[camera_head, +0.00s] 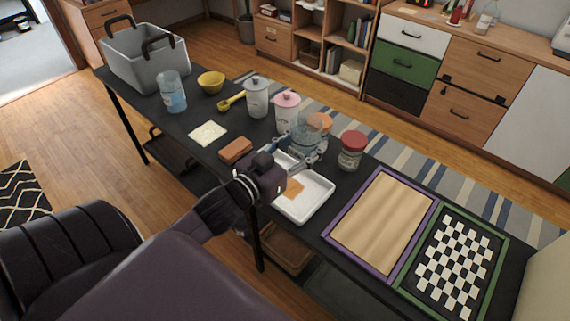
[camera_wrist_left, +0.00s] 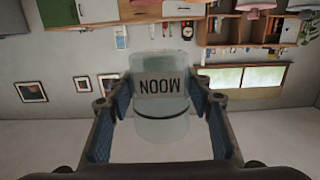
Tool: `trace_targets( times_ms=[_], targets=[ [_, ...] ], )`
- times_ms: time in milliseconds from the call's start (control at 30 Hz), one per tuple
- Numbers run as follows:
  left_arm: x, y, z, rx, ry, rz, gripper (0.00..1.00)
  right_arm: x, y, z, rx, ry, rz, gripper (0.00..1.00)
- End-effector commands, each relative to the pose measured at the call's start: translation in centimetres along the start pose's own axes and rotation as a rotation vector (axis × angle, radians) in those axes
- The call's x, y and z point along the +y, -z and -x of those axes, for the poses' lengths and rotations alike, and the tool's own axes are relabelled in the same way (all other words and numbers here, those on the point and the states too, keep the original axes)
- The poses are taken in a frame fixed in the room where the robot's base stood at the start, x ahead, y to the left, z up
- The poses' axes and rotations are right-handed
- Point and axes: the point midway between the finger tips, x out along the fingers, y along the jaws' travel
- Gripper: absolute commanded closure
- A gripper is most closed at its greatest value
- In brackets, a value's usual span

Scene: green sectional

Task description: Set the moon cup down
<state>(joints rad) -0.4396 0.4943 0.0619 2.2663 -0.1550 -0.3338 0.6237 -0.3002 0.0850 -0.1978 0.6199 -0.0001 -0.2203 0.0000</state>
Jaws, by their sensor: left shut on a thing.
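The moon cup (camera_head: 304,138) is a clear, pale bluish cup, held at the far edge of a white tray (camera_head: 318,207). My left gripper (camera_head: 296,150) is shut on it, with one finger on each side. In the left wrist view the cup (camera_wrist_left: 162,110) sits between the two fingers of the gripper (camera_wrist_left: 163,104), and its dark label MOON reads upside down. I cannot tell from the head view whether the cup's base touches anything. My right gripper is in neither view.
A red-lidded jar (camera_head: 352,152) stands right of the cup, and a pink-lidded canister (camera_head: 287,113) and orange-lidded jar stand close behind. A brown block (camera_head: 236,150) lies left of the tray. A purple-framed board (camera_head: 383,222) and a checkered board (camera_head: 452,262) fill the table's right part.

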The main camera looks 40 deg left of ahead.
Motion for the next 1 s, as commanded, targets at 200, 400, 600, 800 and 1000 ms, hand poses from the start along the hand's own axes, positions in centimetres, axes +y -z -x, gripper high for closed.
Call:
trace_targets(
  times_ms=[200, 400, 600, 800, 1000],
  targets=[
    [-3.1, -0.1, -1.5, 0.011, 0.004, -0.002, 0.80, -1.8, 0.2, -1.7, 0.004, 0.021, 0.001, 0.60],
    [-3.6, -3.0, -1.8, 0.007, 0.009, 0.008, 0.80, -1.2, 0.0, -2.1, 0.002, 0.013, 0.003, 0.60],
    [-3.5, -8.5, -2.2, 0.007, 0.010, 0.008, 0.80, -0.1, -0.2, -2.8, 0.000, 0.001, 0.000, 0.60],
    [-3.5, -13.5, -2.5, 0.009, 0.009, 0.006, 0.80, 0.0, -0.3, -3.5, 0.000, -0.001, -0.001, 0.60],
    [-3.5, -15.8, -2.7, 0.012, 0.006, 0.003, 0.80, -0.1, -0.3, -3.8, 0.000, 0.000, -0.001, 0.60]
  ],
)
